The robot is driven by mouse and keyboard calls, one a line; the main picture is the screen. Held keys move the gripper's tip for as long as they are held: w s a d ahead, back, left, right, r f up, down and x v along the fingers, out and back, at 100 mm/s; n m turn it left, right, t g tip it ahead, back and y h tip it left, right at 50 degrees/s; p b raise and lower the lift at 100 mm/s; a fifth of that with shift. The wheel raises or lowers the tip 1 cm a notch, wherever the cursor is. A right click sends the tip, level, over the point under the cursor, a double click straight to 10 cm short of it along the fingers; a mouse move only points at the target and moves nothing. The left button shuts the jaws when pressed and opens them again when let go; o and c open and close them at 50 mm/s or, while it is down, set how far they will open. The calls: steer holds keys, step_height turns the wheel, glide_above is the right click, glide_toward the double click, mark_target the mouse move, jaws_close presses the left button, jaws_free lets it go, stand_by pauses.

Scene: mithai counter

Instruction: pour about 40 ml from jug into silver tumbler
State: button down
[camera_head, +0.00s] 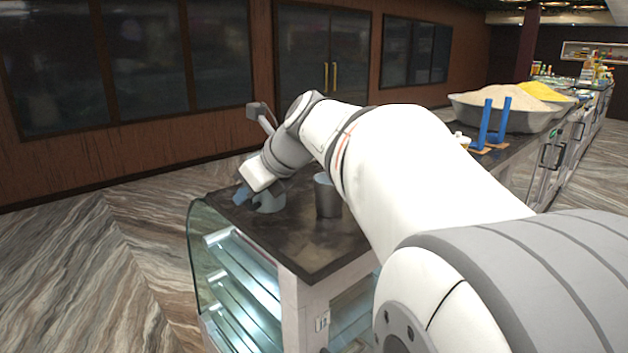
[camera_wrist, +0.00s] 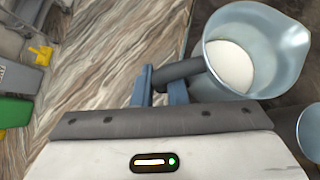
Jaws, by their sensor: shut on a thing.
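The jug (camera_wrist: 285,45) is pale blue-grey metal with a spout and holds white liquid, seen from above in the wrist view. My gripper (camera_wrist: 160,88) has its blue fingers shut on the jug's dark handle (camera_wrist: 185,72). In the head view my gripper (camera_head: 243,193) is at the counter's far left end, with the jug (camera_head: 268,202) just right of it, low at the counter top. I cannot tell if the jug touches the counter. The silver tumbler (camera_head: 328,200) stands upright on the counter to the jug's right. Part of it shows at the wrist view's right edge (camera_wrist: 309,132).
The dark counter top (camera_head: 310,250) sits over a lit glass display case (camera_head: 235,275). Its front part is clear. Behind my arm, a large metal bowl of powder (camera_head: 500,115) and a blue two-post stand (camera_head: 485,125) are on the counter at right.

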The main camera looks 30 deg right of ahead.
steer(key=f+m+h, duration=0.1)
steer(key=d+f+m+t+h, duration=0.1)
steer(key=m, duration=0.1)
steer(key=shift+s+d+f+h, duration=0.1)
steer(key=shift+d+f+h, duration=0.1)
steer(key=shift+h, duration=0.1)
steer(key=shift+s+d+f+m+h+b, duration=0.15)
steer(key=shift+d+f+m+h, duration=0.15)
steer(key=shift+m, duration=0.35)
steer(key=shift+w+d+f+m+h+b, duration=0.15)
steer(key=shift+m+h, duration=0.25)
steer(key=shift+m, duration=0.25)
steer(key=shift+s, duration=0.1)
steer(key=shift+d+r, duration=0.1)
steer(key=shift+r, duration=0.15)
